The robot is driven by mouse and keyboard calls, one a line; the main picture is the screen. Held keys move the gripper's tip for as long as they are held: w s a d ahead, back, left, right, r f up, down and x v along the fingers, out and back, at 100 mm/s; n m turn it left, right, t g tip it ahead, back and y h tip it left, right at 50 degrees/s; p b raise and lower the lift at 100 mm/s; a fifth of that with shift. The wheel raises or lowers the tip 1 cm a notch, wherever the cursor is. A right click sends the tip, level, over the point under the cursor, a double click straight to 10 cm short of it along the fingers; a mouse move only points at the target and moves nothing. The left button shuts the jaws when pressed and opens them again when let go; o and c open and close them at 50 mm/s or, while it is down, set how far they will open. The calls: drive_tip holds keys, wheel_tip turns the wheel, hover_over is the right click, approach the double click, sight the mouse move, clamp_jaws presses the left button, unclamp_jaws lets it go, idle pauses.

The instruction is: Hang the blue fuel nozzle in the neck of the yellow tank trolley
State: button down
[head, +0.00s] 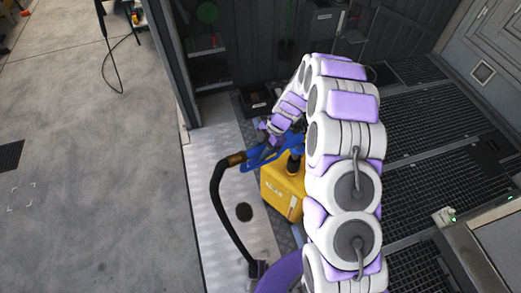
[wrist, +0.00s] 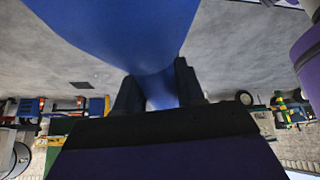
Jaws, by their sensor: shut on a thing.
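The blue fuel nozzle (head: 257,156) is above and beside the yellow tank trolley (head: 284,192) in the head view. A black hose (head: 218,205) runs from its left end down to the floor plate. My gripper (head: 268,133) is shut on the nozzle from above. In the wrist view, the two dark fingers (wrist: 157,92) close around the blue nozzle body (wrist: 125,35), which fills the upper middle. The trolley's dark neck (head: 294,163) is close to the nozzle's right end and partly hidden by my arm. I cannot tell whether the spout is inside the neck.
A metal floor plate (head: 215,150) lies left of the trolley. A black bin (head: 255,101) stands behind it near the dark wall. Grated flooring (head: 420,140) lies right of my arm. Open concrete floor (head: 90,190) is at the left, with a hanging black cable (head: 107,45).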

sight(261, 164)
drive_tip(key=shift+f, duration=0.1)
drive_tip(key=shift+f+b, duration=0.8)
drive_tip(key=shift+f, duration=0.55)
drive_tip(key=shift+f, duration=2.3)
drive_tip(key=c, duration=0.6)
unclamp_jaws()
drive_tip(key=p+v, duration=0.3)
drive_tip(key=v, duration=1.4)
drive_tip(key=shift+w+d+r+p, duration=0.1)
drive_tip(key=shift+w+r+p, duration=0.1)
drive_tip(key=shift+p, duration=0.15)
